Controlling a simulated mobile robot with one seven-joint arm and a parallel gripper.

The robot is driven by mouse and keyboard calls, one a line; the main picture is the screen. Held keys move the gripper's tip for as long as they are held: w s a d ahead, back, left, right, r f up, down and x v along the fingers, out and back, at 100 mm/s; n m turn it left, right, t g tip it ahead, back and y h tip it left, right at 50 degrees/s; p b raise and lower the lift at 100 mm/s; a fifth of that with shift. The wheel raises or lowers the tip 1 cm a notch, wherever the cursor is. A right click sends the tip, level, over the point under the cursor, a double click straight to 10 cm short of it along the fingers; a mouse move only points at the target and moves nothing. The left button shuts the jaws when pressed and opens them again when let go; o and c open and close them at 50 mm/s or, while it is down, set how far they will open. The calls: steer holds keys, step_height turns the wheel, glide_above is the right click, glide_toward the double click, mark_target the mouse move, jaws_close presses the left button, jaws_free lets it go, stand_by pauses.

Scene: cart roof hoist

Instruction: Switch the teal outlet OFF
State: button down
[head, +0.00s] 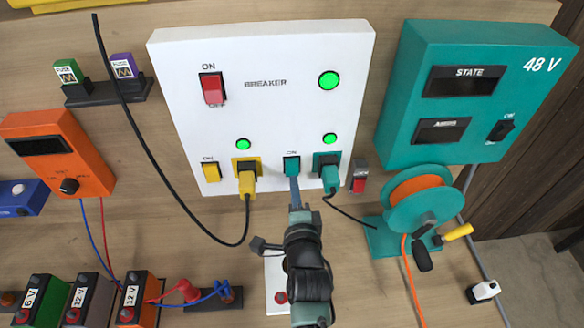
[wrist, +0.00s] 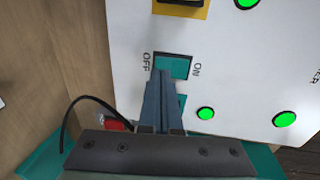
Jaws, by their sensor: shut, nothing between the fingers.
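The teal switch (head: 291,164) sits low on the white breaker panel (head: 275,50), with ON printed above it. In the wrist view the teal switch (wrist: 176,64) lies between the words OFF and ON. My gripper (head: 295,188) is shut and empty, its tips at the lower, OFF side of the switch. In the wrist view my gripper (wrist: 160,76) overlaps the switch edge; I cannot tell whether it touches. The teal outlet (head: 327,160) right of the switch holds a teal plug (head: 330,180) with a black cable. The green lamp (head: 330,138) above it is lit.
Left of the switch are a yellow plug (head: 247,183) and a yellow switch (head: 211,172). A red main switch (head: 213,88) is higher up. A teal cable reel (head: 425,205) and a teal 48 V box (head: 470,90) stand at the right.

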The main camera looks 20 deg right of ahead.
steer(key=shift+x, duration=0.95)
stand_by(0.4)
steer(key=shift+s, duration=0.1)
steer(key=p+v, duration=0.1)
steer(key=v, duration=0.6)
steer(key=shift+p, duration=0.35)
stand_by(0.5)
